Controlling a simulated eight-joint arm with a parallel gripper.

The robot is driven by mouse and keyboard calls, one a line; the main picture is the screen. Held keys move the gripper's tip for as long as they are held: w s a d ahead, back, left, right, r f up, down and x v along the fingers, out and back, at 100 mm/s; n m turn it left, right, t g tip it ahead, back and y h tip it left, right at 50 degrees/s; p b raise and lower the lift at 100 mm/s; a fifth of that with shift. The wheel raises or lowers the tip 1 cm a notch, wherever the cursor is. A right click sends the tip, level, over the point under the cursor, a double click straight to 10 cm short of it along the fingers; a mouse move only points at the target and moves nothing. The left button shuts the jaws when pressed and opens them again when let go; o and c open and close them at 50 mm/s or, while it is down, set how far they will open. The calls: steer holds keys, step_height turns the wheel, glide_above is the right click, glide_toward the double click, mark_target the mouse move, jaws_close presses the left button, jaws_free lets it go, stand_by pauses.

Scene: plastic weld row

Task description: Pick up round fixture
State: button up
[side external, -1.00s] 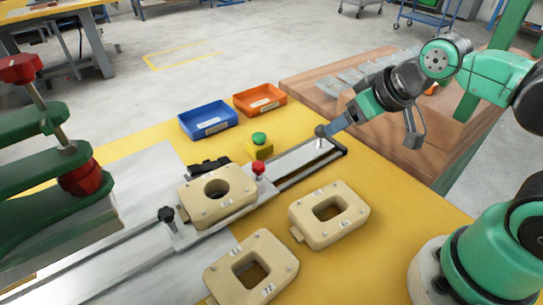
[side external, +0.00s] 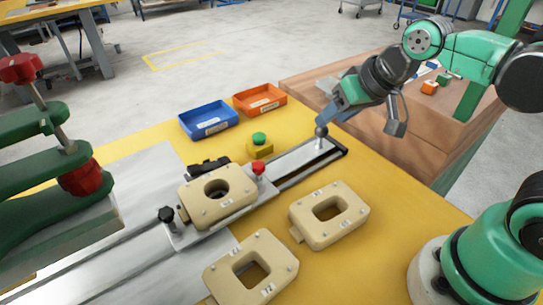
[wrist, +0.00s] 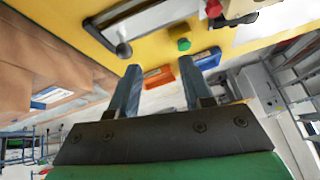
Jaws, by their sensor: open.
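The round fixture is a thick beige block with a round hole (side external: 243,186). In the side view it sits on the metal slide plate at the left of the yellow table. In the wrist view a beige part (wrist: 240,8) is cut off at the top edge; I cannot tell whether it is this fixture. My gripper (side external: 362,118) is open and empty, above and to the right of the fixture, near the slide's far end. Its two blue-grey fingers (wrist: 160,66) stand apart in the wrist view with nothing between them.
Two beige fixtures with squarish holes (side external: 358,203) (side external: 288,262) lie in front. A red knob (side external: 258,168), a black knob (side external: 166,214) and a green button (side external: 259,138) stand near the fixture. Blue (side external: 208,122) and orange (side external: 260,102) bins lie behind. A green clamp (side external: 40,200) stands left.

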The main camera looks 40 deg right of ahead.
steer(key=w+a+m+g+y, duration=0.2)
steer(key=w+a+m+g, duration=0.1)
steer(key=w+a+m, duration=0.45)
steer(key=m+g+y, duration=0.2)
steer(key=m+g, duration=0.1)
steer(key=m, duration=0.5)
glide_toward(210, 177)
steer(key=x, duration=0.3)
steer(key=shift+w+d, duration=0.1)
steer(key=shift+w, duration=0.1)
steer(key=shift+a+f+m+g, duration=0.3)
steer(key=shift+a+f+m, duration=0.15)
steer(key=shift+f, duration=0.2)
steer(key=shift+x, duration=2.35)
steer(key=shift+d, duration=0.1)
steer(key=shift+c, duration=0.2)
jaws_close()
